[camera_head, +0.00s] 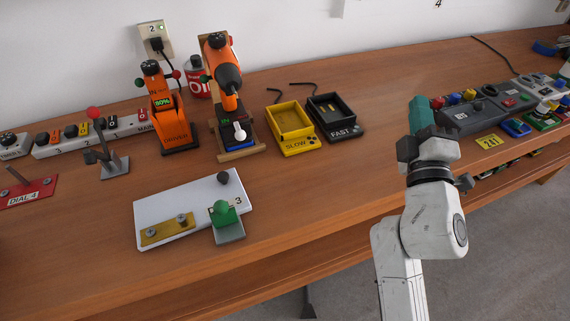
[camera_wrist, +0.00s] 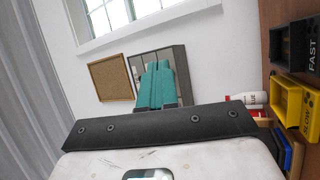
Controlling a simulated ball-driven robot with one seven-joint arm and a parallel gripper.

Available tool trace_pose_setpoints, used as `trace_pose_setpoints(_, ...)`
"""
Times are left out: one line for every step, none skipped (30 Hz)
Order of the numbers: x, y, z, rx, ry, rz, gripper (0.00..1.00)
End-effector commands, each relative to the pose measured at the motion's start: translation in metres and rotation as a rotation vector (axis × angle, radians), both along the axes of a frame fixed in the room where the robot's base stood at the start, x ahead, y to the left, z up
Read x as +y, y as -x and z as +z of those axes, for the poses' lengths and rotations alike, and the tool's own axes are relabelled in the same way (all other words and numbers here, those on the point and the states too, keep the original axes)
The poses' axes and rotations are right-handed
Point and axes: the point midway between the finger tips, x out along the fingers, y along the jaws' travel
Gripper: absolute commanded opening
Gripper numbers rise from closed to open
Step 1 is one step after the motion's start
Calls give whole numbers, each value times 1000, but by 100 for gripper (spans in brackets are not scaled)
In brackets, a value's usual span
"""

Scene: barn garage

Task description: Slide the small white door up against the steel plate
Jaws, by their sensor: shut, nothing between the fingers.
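The small white door (camera_head: 180,203) is a flat white panel on the wooden bench at the front, left of centre. It has a dark knob (camera_head: 223,177) at its upper right and a brass strip (camera_head: 166,230) with two bolts at its lower left. A grey metal plate (camera_head: 229,234) with a green knob, marked 3, is at the panel's lower right edge; I cannot tell whether a gap separates them. My gripper (camera_head: 421,114) has teal fingers, shut and empty. It is above the bench, well right of the door. The fingers (camera_wrist: 160,87) also show in the wrist view.
A yellow SLOW tray (camera_head: 291,128) and black FAST tray (camera_head: 335,117) stand behind the door. Orange drivers (camera_head: 169,112) stand farther left. A lever stand (camera_head: 108,160) and red DIAL 4 plate (camera_head: 28,192) are at left. Bench between door and gripper is clear.

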Motion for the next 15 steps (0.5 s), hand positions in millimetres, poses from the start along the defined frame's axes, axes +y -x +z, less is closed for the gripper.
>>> trace_pose_setpoints(21,-9,24,-66,131,47,0)
trace_pose_setpoints(35,-12,36,-103,212,77,0)
trace_pose_setpoints(55,-16,49,-149,323,116,0)
trace_pose_setpoints(70,-18,58,-182,406,148,0)
trace_pose_setpoints(86,-20,64,-215,489,180,0)
trace_pose_setpoints(107,-22,71,-255,601,223,0)
trace_pose_setpoints(122,-23,75,-285,685,255,0)
trace_pose_setpoints(137,-24,76,-311,768,289,0)
trace_pose_setpoints(157,-24,76,-346,879,337,0)
trace_pose_setpoints(172,-25,74,-370,964,375,0)
trace_pose_setpoints(185,-25,71,-392,1047,412,0)
trace_pose_setpoints(201,-25,65,-418,1156,466,0)
trace_pose_setpoints(213,-25,58,-437,1238,507,0)
trace_pose_setpoints(223,-25,51,-453,1318,552,0)
trace_pose_setpoints(234,-24,39,-472,1424,614,0)
